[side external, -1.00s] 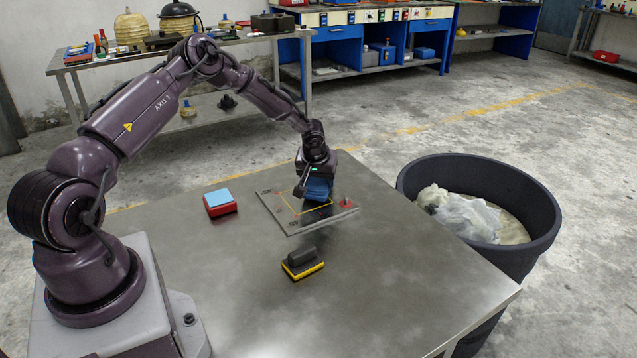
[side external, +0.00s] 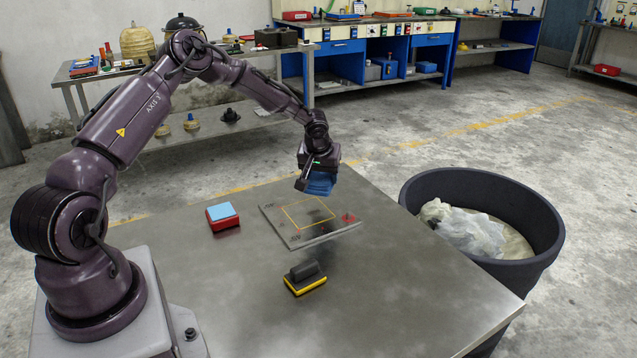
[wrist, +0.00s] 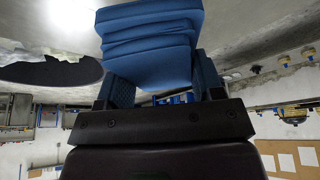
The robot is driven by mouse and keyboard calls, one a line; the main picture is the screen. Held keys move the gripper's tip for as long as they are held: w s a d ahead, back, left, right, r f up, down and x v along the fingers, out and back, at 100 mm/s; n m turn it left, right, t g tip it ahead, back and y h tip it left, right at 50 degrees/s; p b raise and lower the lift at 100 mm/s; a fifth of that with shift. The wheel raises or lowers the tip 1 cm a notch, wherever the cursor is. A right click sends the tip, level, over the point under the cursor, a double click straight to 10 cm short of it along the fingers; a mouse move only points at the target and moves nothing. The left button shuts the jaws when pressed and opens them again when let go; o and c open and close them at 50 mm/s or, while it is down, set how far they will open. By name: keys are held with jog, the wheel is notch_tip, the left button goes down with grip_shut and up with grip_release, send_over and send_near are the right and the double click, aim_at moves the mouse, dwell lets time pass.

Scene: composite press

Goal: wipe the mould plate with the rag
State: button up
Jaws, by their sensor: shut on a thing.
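The mould plate (side external: 318,234) is a flat grey plate on the metal table, with a yellow outlined rectangle and a red part (side external: 349,217) near its right corner. My gripper (side external: 318,177) is above the plate's far side, shut on the folded blue rag (side external: 321,186). The rag also fills the middle of the wrist view (wrist: 152,45), held between blue fingers. The rag appears raised clear of the plate. The plate cannot be made out in the wrist view.
A red block with a light blue top (side external: 222,215) sits left of the plate. A black and yellow block with a handle (side external: 305,278) lies in front of it. A large dark bin (side external: 480,185) stands right of the table (side external: 400,300). The table's front is clear.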

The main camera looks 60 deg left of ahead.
jog(key=o, duration=0.5)
jog(key=shift+c, duration=0.2)
jog(key=c, duration=0.4)
jog(key=shift+d+f, duration=0.25)
jog(key=shift+f, duration=0.75)
jog(key=shift+d+f, duration=0.25)
jog(key=shift+f, duration=0.7)
jog(key=shift+d+f, duration=0.25)
jog(key=shift+f, duration=0.75)
jog(key=shift+c, duration=0.3)
